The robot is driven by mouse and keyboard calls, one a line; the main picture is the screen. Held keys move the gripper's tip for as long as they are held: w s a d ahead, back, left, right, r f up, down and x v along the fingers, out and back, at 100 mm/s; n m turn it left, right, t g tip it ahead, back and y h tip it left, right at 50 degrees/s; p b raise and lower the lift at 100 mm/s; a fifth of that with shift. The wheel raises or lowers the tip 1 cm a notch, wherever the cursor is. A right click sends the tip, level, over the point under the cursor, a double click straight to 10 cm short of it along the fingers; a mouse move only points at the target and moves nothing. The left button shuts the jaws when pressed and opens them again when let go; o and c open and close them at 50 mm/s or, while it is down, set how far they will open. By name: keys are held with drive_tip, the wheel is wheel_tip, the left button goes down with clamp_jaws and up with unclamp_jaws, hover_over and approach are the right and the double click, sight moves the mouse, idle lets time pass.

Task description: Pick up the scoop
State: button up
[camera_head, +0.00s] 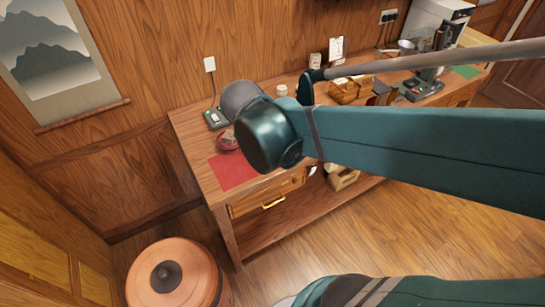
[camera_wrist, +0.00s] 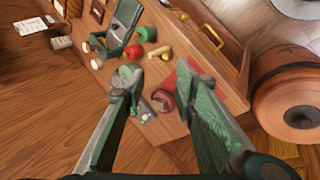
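My gripper (camera_wrist: 158,77) is open in the wrist view, its two green fingers apart with nothing between the tips. It is above the wooden table (camera_head: 193,152). Past the fingertips lie a dark red round item (camera_wrist: 163,101), a pale yellow elongated piece (camera_wrist: 158,52), a red ball-like item (camera_wrist: 133,51) and a small green cylinder (camera_wrist: 146,33). I cannot tell which of these, if any, is the scoop. In the head view my arm covers the middle of the table, and my gripper is not clearly seen there.
A red mat (camera_head: 232,171) lies at the table's near left, with a small grey device (camera_head: 215,118) behind it. A wooden box (camera_head: 349,90) stands farther right. A round copper-coloured drum (camera_head: 172,275) stands on the floor. A drawer with a yellow handle (camera_head: 273,201) is below the tabletop.

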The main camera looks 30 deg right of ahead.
drive_tip(key=w+d+f+n+g+h+b, duration=0.2)
drive_tip(key=w+d+f+n+h+b, duration=0.3)
drive_tip(key=w+f+n+h+b, duration=0.5)
drive_tip(key=a+f+n+g+h+b, duration=0.1)
drive_tip(key=a+f+h+b, duration=0.1)
drive_tip(key=f, duration=0.4)
drive_tip(key=shift+s+a+f+h, duration=0.35)
drive_tip(key=shift+a+h, duration=0.35)
drive_tip(key=shift+a, duration=0.15)
drive_tip(key=shift+d, duration=0.1)
idle(0.4)
drive_tip(key=shift+w+d, duration=0.1)
drive_tip(key=shift+d, duration=1.1)
drive_tip(key=shift+d, duration=0.1)
drive_tip(key=shift+w+d+b, duration=0.15)
drive_tip(key=shift+d+b, duration=0.25)
drive_tip(key=shift+d, duration=0.85)
drive_tip(key=shift+w+d+b, duration=0.1)
drive_tip(key=shift+d+b, duration=0.3)
drive_tip(key=shift+d, duration=0.85)
